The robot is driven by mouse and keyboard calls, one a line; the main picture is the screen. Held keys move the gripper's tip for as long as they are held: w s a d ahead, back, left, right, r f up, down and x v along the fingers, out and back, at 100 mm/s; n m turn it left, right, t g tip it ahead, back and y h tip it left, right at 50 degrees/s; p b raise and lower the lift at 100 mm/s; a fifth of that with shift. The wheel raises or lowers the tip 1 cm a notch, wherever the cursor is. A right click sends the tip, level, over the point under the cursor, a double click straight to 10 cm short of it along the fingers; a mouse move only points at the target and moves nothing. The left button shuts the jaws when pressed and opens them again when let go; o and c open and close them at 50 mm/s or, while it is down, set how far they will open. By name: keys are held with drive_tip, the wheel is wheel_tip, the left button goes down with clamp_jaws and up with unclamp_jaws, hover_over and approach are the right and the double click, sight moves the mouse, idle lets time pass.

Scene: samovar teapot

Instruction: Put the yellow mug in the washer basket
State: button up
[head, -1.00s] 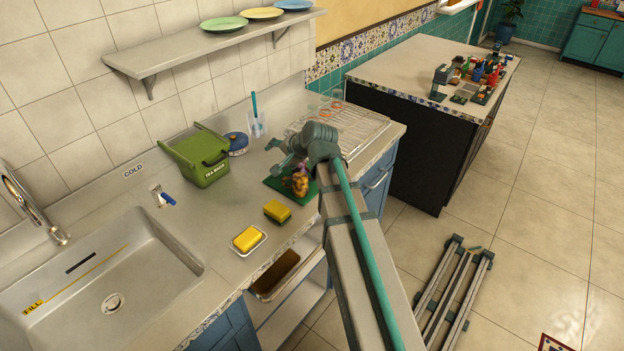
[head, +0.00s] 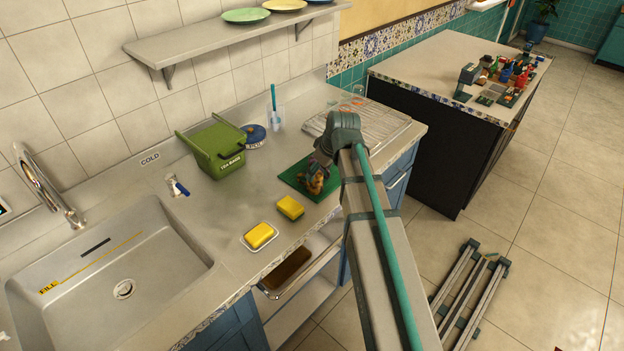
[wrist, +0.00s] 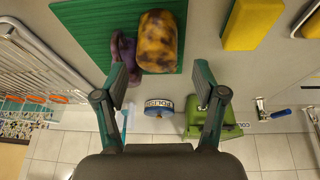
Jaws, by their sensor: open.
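The yellow mug (wrist: 160,42), mottled with brown and with a purple handle (wrist: 121,52), stands on a green ribbed mat (wrist: 82,35). In the head view the mug (head: 315,183) is partly hidden by my wrist. My gripper (wrist: 161,80) is open and empty. In the wrist view its fingers are spread just short of the mug, the left fingertip near the handle; I cannot tell whether it touches. A wire rack (head: 385,122), likely the washer basket, lies at the counter's right end; its wires also show in the wrist view (wrist: 35,75).
Two yellow sponges (head: 290,208) (head: 260,235), one in a white dish, lie left of the mat. A green tea-waste bin (head: 218,150), a blue tin (head: 256,135) and a cup with a brush (head: 275,118) stand behind. The sink (head: 115,270) is at left.

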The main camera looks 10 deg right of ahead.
sight(316, 177)
drive_tip(key=shift+p+x, duration=1.25)
drive_tip(key=shift+x, duration=2.6)
drive_tip(key=shift+d, duration=0.1)
drive_tip(key=c, duration=1.1)
drive_tip(key=shift+r, duration=0.15)
